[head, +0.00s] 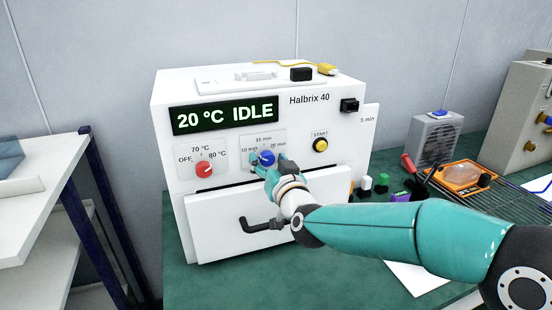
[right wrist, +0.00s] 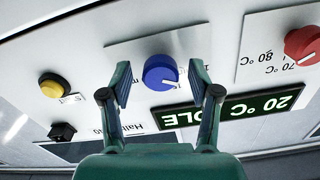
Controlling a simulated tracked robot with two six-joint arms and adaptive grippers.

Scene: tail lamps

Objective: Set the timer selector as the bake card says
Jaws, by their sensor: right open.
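The white oven (head: 225,225) stands on the green bench. Its timer selector is a blue knob (head: 267,158), also in the right wrist view (right wrist: 160,70). My left gripper is out of view.
A red knob (head: 203,169) sits left of the selector, a yellow start button (head: 320,145) to its right. The display (head: 225,115) reads 20 °C IDLE. A black handle (head: 262,224) juts from the door. Several small items, a heater (head: 434,140) and an orange tray (head: 462,178) stand right.

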